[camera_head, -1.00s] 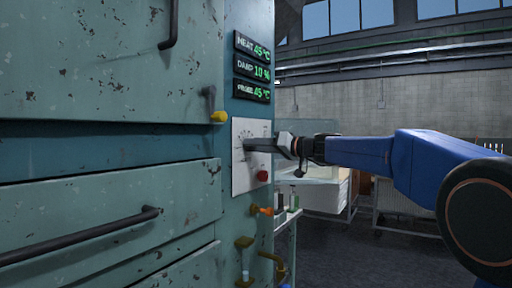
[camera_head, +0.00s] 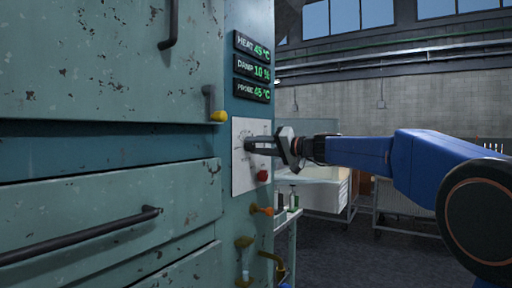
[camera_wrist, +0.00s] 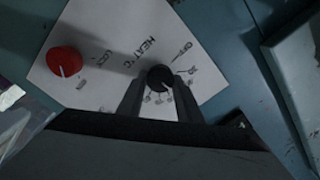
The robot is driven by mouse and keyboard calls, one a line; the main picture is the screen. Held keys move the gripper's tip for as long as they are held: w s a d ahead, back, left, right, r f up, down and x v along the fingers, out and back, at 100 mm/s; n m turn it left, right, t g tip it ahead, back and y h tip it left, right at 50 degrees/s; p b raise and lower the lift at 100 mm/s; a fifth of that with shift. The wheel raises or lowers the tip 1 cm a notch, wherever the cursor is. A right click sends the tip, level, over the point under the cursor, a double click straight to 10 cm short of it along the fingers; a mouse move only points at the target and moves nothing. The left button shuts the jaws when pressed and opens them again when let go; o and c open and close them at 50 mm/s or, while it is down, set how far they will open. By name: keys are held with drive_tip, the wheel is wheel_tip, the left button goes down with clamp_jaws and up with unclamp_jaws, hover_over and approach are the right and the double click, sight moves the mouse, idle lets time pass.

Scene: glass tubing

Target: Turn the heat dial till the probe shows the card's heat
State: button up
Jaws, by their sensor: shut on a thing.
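The black heat dial (camera_wrist: 160,78) sits on a white panel (camera_wrist: 112,50) marked HEAT °C in the wrist view. My gripper (camera_wrist: 160,92) is shut on the dial, one finger on each side of it. In the head view my gripper (camera_head: 262,146) reaches the white plate from the right and hides the dial. The probe readout (camera_head: 252,91) shows 45 °C. The heat readout (camera_head: 252,46) shows 45 °C, and the damp readout (camera_head: 252,69) shows 10 %. I see no card in these views.
A red knob (camera_wrist: 65,61) marked LOCK sits on the same panel; it also shows in the head view (camera_head: 262,175). A yellow-tipped lever (camera_head: 218,116) and an orange-tipped valve (camera_head: 262,210) are close by. Green cabinet doors (camera_head: 100,60) fill the left.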

drive_tip(key=o, duration=1)
drive_tip(key=shift+o, duration=0.2)
drive_tip(key=shift+d, duration=0.1)
drive_tip(key=v, duration=1.7)
drive_tip(key=shift+d, duration=0.1)
drive_tip(key=s+a+f+g+h, duration=0.2)
drive_tip(key=s+f+g+h, duration=0.35)
drive_tip(key=s+f, duration=1.55)
drive_tip(key=s+d+f+h, duration=0.4)
drive_tip(key=s+d+f, duration=0.1)
drive_tip(key=s+f, duration=0.4)
drive_tip(key=s+d+f+h, duration=0.5)
drive_tip(key=s+f, duration=0.5)
drive_tip(key=f, duration=0.4)
drive_tip(key=shift+d+m, duration=0.3)
drive_tip(key=shift+d, duration=0.3)
